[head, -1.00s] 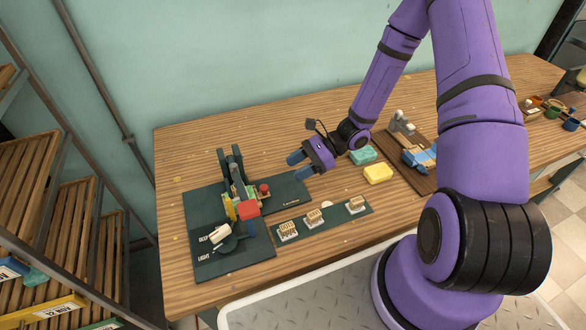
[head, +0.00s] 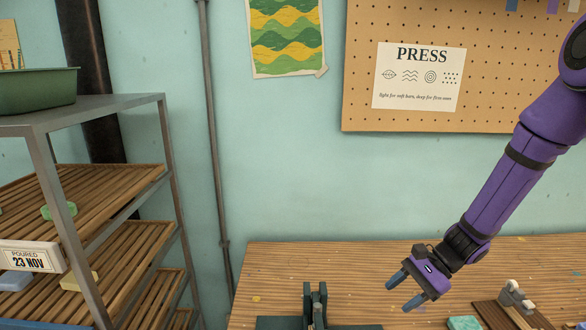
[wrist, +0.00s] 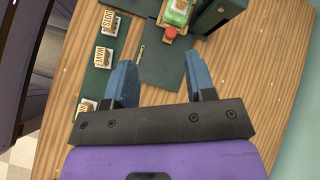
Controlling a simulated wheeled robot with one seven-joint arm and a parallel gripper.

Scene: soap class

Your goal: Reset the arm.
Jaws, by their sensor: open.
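My gripper (head: 411,289) is purple with blue fingers, at the end of my purple arm. It is held above the wooden table (head: 375,253) in the head view, with its fingers pointing down and left. In the wrist view my gripper (wrist: 160,88) has its two blue fingers spread apart, with nothing between them. Below it lies a dark green mat (wrist: 165,66), with the press and a red knob (wrist: 170,32) beyond the fingers.
Stamps marked DOTS (wrist: 111,22) and WAVES (wrist: 103,57) sit left in the wrist view. A teal soap bar (head: 464,323) lies near my gripper. A shelf rack (head: 120,101) stands left. A pegboard (head: 420,120) hangs on the wall behind.

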